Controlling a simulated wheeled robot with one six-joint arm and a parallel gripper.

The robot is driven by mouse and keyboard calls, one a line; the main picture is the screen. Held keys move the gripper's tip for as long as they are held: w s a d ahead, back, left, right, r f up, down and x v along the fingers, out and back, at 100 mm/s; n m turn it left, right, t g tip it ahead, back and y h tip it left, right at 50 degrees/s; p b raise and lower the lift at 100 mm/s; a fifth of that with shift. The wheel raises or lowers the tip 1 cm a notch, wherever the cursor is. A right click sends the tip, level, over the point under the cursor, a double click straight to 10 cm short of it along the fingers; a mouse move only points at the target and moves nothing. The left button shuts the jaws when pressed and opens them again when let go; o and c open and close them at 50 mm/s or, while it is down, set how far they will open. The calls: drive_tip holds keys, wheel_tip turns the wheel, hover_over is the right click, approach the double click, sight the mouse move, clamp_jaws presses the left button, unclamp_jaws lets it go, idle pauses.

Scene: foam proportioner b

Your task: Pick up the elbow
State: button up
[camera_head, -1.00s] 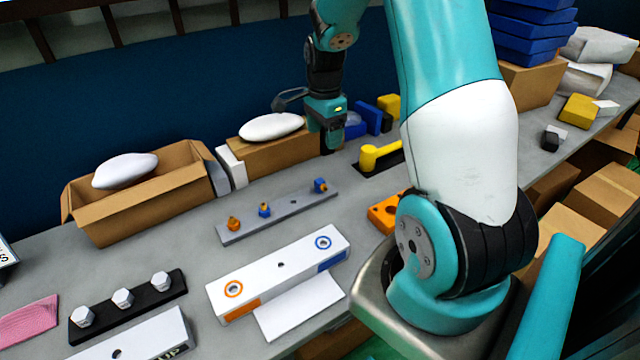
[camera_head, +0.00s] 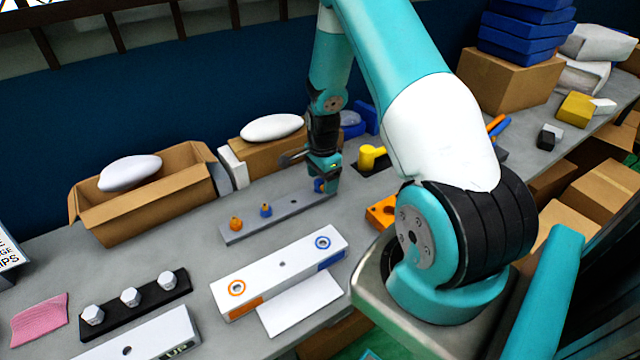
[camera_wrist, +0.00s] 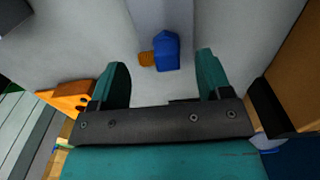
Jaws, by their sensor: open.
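A small blue fitting with an orange end, which looks like the elbow (camera_wrist: 167,52), sits on the grey rail (camera_wrist: 163,14) in the wrist view. It lies just beyond and between the fingertips, a little nearer the right finger. In the head view this elbow (camera_head: 319,186) is at the right end of the grey rail (camera_head: 285,207), partly hidden by my gripper (camera_head: 327,185). My gripper (camera_wrist: 163,68) points down over that end, open, with nothing between its teal fingers. Whether it touches the elbow cannot be told.
An orange fitting (camera_head: 236,223) and a blue fitting (camera_head: 266,209) stand farther left on the rail. A white block (camera_head: 280,272) lies in front. An orange bracket (camera_head: 381,211) and a yellow handle (camera_head: 371,156) are to the right. Cardboard boxes (camera_head: 140,205) stand behind.

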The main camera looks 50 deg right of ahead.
drive_tip(key=c, duration=1)
drive_tip(key=shift+c, duration=0.2)
drive_tip(key=shift+r, duration=0.1)
